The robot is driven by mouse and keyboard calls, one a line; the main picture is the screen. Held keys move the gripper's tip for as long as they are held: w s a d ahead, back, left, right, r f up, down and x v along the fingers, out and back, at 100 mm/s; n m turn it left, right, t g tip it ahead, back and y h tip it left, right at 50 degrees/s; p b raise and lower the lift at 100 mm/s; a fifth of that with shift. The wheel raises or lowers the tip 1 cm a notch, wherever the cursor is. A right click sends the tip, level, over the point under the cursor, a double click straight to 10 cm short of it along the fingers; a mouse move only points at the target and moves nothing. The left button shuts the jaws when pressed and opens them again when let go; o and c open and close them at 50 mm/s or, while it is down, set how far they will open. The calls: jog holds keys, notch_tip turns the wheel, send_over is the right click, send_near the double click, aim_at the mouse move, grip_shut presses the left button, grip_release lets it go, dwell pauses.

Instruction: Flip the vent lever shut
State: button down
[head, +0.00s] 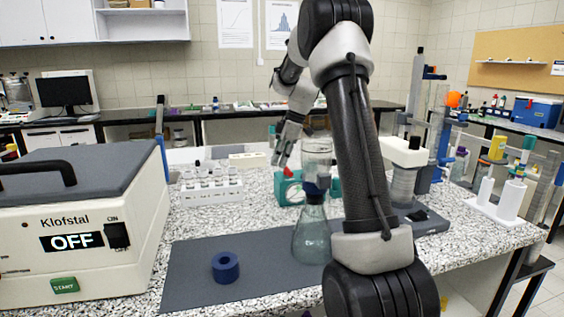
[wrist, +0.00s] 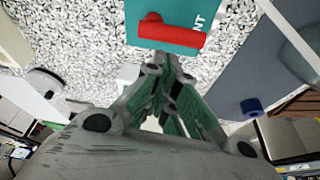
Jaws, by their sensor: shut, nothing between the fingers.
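The vent lever is a short red bar (wrist: 172,34) on a teal box (wrist: 213,10) with white lettering that ends in "NT". In the head view the red lever (head: 288,172) shows small on the teal box (head: 290,192), behind the flask. My gripper (wrist: 172,62) is shut and empty, its fingertips close beside the lever in the wrist view. I cannot tell whether they touch it. In the head view my gripper (head: 277,162) points down just above and left of the lever. My arm and the glassware hide the right part of the box.
A glass flask with funnel (head: 311,238) stands in front of the box. A white tube rack (head: 211,193) is to its left. A blue ring (head: 225,267) lies on the dark mat (head: 190,282). The Klofstal machine (head: 70,235), reading OFF, fills the left.

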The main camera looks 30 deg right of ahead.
notch_tip(320, 180, up, 11)
jog(key=shift+d, duration=0.4)
jog(key=shift+s, duration=0.2)
dwell(0.3)
